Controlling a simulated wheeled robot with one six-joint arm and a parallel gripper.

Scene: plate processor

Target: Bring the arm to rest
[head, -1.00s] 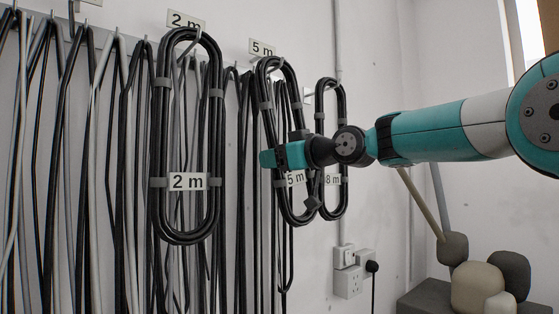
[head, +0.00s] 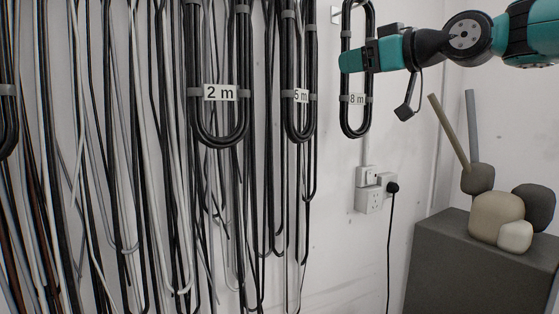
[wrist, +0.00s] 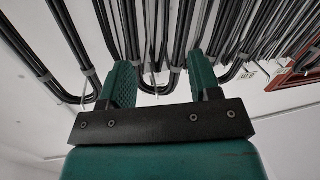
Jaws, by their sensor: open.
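My gripper (head: 356,58) is at the upper right in the head view, its teal jaws pointing left and overlapping the upper part of the 8 m cable coil (head: 345,122). I cannot tell from this view whether they touch. In the wrist view my gripper (wrist: 160,82) has its two ridged fingers apart. Black cable loops (wrist: 155,50) show beyond and between the fingers, and nothing looks clamped. A small black block (head: 404,112) hangs on a thin lead below my wrist.
The 5 m coil (head: 301,130) and 2 m coil (head: 222,140) hang left of the gripper, beside many loose cables (head: 110,170). A wall socket (head: 368,200) with a plug sits below. A grey plinth (head: 465,275) bearing rounded stones (head: 497,215) stands at right.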

